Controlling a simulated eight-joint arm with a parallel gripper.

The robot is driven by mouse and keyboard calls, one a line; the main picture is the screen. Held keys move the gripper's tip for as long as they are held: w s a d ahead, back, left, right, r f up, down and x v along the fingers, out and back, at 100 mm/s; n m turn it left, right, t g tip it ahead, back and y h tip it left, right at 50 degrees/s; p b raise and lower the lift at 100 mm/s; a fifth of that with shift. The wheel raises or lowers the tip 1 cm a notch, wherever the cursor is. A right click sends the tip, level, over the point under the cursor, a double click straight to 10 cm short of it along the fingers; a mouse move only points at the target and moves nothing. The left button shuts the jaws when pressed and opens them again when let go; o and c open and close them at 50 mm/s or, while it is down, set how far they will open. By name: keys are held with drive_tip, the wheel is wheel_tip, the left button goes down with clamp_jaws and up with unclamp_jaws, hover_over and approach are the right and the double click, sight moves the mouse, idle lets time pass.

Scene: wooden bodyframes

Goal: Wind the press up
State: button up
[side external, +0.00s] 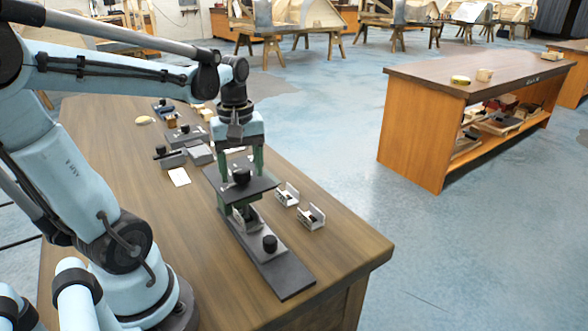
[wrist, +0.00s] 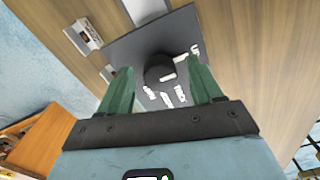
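The press (side external: 226,170) stands on the wooden workbench, with a flat dark top plate and a round black knob (side external: 241,177) on it. Green parts show beneath the plate, above a long dark base (side external: 278,272) with a second black knob (side external: 269,243) near its front end. My gripper (side external: 241,172) points down over the top plate. Its two green fingers are apart, one on each side of the upper knob. In the wrist view the knob (wrist: 160,69) lies between the open fingertips (wrist: 162,70), with a gap on each side. Whether the tips touch the plate is unclear.
Two small metal brackets (side external: 287,195) (side external: 311,217) sit right of the press. A white card (side external: 179,177) and grey blocks (side external: 172,157) lie to its left and behind. The bench's front right corner is bare. Another bench (side external: 480,85) stands apart across the blue floor.

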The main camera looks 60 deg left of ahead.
sight(241, 170)
drive_tip(key=shift+r, duration=0.1)
wheel_tip(241, 170, up, 12)
idle(0.8)
drive_tip(key=w+d+f+m+t, duration=0.4)
drive_tip(key=d+f+m+t, duration=0.3)
drive_tip(key=d+f+m, duration=0.5)
drive_tip(key=d+m, duration=0.1)
drive_tip(key=m, duration=0.2)
drive_tip(key=shift+d+f, duration=0.15)
